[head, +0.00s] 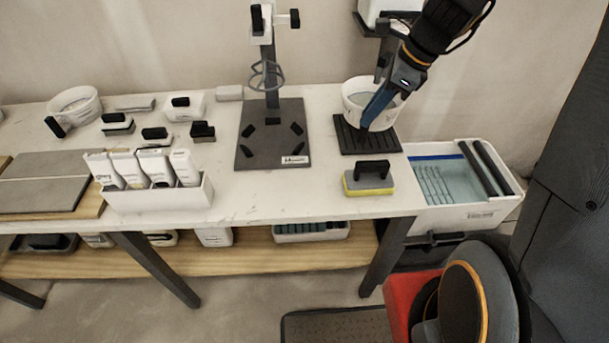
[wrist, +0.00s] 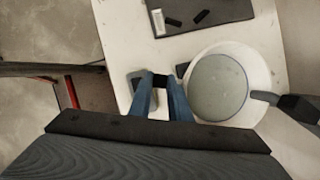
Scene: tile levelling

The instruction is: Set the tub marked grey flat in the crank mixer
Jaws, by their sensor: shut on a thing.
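A round white tub (head: 357,91) with a pale grey-green inside is at the black ribbed pad, under a wall-side dispenser; I cannot tell whether it touches the pad. In the wrist view the tub (wrist: 218,88) is right of my fingers. I cannot read its mark. My gripper (head: 367,124) is at the tub's near side. In the wrist view my gripper (wrist: 160,78) is shut on a small black block, apparently the tub's grip. The crank mixer (head: 272,155) stands to the left, its dark base plate bare between several black corner stops and its wire whisk raised above.
A grey-and-yellow float (head: 368,181) lies in front of the ribbed pad (head: 351,139). A water basin (head: 467,213) is at the right. A white rack of bottles (head: 160,197) stands front left of the mixer. Another white tub (head: 82,98) is far left.

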